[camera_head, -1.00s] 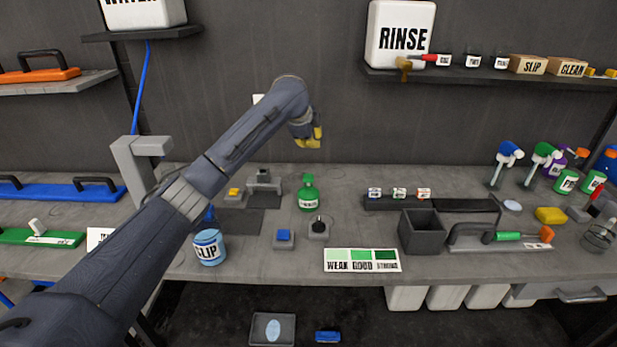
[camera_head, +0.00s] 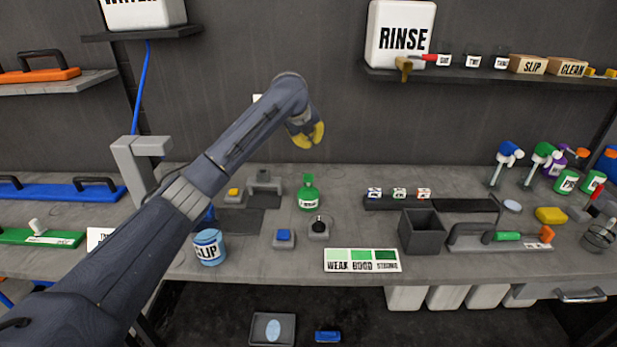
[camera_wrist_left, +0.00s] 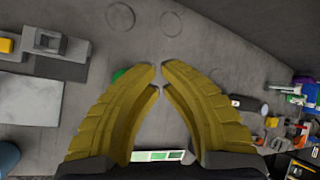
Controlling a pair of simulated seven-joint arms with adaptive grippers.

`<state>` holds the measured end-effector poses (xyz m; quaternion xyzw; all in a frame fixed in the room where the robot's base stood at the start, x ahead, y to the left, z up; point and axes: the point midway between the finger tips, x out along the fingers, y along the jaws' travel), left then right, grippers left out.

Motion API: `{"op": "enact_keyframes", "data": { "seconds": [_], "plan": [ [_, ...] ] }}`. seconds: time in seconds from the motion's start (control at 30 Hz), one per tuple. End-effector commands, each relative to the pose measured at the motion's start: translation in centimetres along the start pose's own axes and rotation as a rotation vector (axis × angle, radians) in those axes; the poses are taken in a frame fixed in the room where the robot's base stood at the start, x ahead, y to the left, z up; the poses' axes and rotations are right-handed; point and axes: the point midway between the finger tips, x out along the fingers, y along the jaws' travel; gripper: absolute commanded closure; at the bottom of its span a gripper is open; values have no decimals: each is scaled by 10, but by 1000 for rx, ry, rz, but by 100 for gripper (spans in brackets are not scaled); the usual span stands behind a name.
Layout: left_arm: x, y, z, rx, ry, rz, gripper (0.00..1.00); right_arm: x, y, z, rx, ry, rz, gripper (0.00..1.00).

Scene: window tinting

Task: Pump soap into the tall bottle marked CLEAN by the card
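A green pump-top bottle (camera_head: 308,198) stands upright mid-bench; its small label is hard to read. A bit of green shows behind the left finger in the left wrist view (camera_wrist_left: 118,74). The card (camera_head: 362,261) lies at the bench's front edge, reading WEAK, GOOD, STRONG; it shows between the fingers in the wrist view (camera_wrist_left: 158,156). I cannot make out a tall bottle marked CLEAN. My left gripper (camera_head: 309,144) is above the bench, above the green bottle in the picture, its yellow fingertips (camera_wrist_left: 159,69) almost meeting with nothing between them. My right gripper is not in view.
A blue SLIP container (camera_head: 209,247) stands near my left arm. A blue-topped block (camera_head: 284,238) and a small round black-topped piece (camera_head: 319,226) sit before the green bottle. A dark open bin (camera_head: 422,234) is right of the card. Spray heads (camera_head: 507,155) stand far right.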

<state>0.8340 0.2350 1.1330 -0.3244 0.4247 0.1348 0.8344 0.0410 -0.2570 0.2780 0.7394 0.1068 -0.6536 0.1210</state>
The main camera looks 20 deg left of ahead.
Motion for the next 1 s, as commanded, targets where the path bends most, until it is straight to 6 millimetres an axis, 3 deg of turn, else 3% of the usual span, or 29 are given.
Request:
{"op": "enact_keyframes", "data": {
  "seconds": [0.43,1.0],
  "plan": [
    [6,3,-3,-2,2,0,100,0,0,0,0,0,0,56],
    [54,29,-29,-3,2,1,100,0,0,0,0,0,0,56]
  ]
}}
